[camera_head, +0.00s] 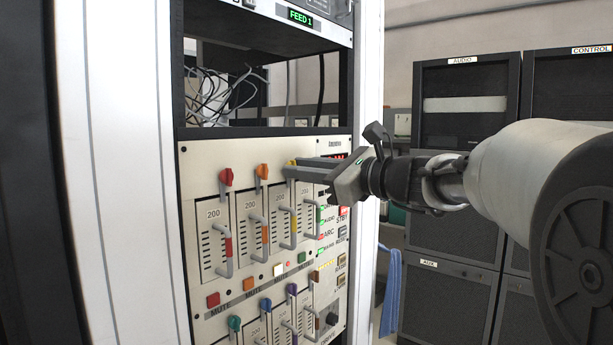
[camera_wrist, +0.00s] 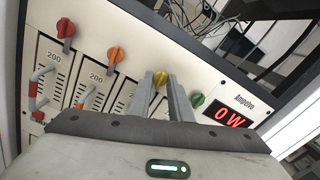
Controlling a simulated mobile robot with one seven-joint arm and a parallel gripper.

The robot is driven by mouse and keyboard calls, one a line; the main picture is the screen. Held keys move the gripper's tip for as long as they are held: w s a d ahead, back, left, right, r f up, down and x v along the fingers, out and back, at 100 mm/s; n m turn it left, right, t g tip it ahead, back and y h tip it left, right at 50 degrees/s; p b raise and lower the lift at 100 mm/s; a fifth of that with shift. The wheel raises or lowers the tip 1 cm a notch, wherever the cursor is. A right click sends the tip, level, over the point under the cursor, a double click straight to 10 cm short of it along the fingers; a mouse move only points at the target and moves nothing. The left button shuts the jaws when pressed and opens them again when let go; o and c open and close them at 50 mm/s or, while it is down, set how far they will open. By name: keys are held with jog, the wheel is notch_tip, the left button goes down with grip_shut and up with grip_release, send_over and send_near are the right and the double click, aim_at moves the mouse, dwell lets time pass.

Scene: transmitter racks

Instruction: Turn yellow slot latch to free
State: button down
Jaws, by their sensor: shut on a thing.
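The yellow latch (camera_wrist: 160,79) is a small knob at the top of the third slot in the upper row of the panel. My gripper (camera_wrist: 172,92) has its two fingers on either side of the yellow latch and is shut on it. In the head view my gripper (camera_head: 292,171) reaches in from the right to the yellow latch (camera_head: 290,162), which the fingers partly hide. The yellow-marked slot module (camera_head: 283,222) with its handle sits below the latch.
A red latch (camera_head: 226,177) and an orange latch (camera_head: 262,172) are left of the yellow one. A green latch (camera_wrist: 198,99) is close to the right finger. A red display (camera_wrist: 228,116) reads 0 W. A lower row of coloured latches (camera_head: 266,304) lies below.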

jog(key=shift+f+n+b, duration=0.1)
jog(key=shift+n+b, duration=7.6)
jog(key=shift+n, duration=0.5)
jog(key=c, duration=1.6)
grip_release()
